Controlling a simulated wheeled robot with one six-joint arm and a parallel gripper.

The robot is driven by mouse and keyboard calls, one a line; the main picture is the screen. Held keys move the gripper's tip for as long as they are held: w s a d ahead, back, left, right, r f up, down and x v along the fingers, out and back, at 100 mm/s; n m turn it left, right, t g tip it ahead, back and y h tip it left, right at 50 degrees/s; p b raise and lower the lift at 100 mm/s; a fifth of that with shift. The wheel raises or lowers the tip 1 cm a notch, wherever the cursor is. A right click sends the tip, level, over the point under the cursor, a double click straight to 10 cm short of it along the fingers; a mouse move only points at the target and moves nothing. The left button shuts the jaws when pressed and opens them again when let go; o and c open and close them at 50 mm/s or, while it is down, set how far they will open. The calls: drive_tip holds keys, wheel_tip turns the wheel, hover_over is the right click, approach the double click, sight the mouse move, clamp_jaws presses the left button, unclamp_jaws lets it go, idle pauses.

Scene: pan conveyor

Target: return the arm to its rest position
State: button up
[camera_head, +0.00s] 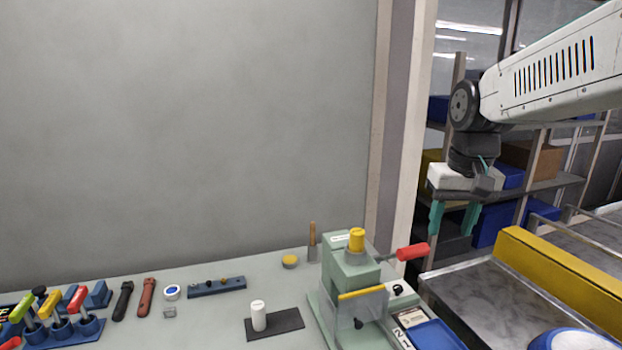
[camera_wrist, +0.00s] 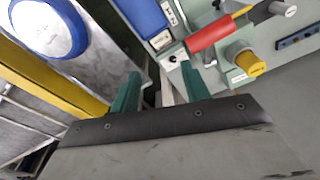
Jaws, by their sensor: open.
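My gripper (camera_head: 455,218) hangs from the end of my white arm at the upper right of the head view, pointing down. Its two green fingers stand apart with nothing between them. In the wrist view the green fingertips of my gripper (camera_wrist: 160,90) show apart, above the gap between the bench and the conveyor. The gripper is in the air, clear of the bench and touching nothing that I can see.
A pale green press (camera_head: 350,275) with a red handle (camera_head: 412,251) stands on the grey bench. Right of it are the conveyor's yellow rail (camera_head: 560,280) and a blue-rimmed pan (camera_head: 580,340). Shelves with blue bins (camera_head: 490,225) stand behind the gripper. Space above the bench is clear.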

drive_tip(key=s+f, duration=0.2)
drive_tip(key=s, duration=1)
drive_tip(key=s+d+f, duration=0.1)
drive_tip(key=s+f, duration=0.1)
drive_tip(key=s, duration=1)
drive_tip(key=shift+d+f, duration=0.15)
drive_tip(key=shift+f, duration=0.15)
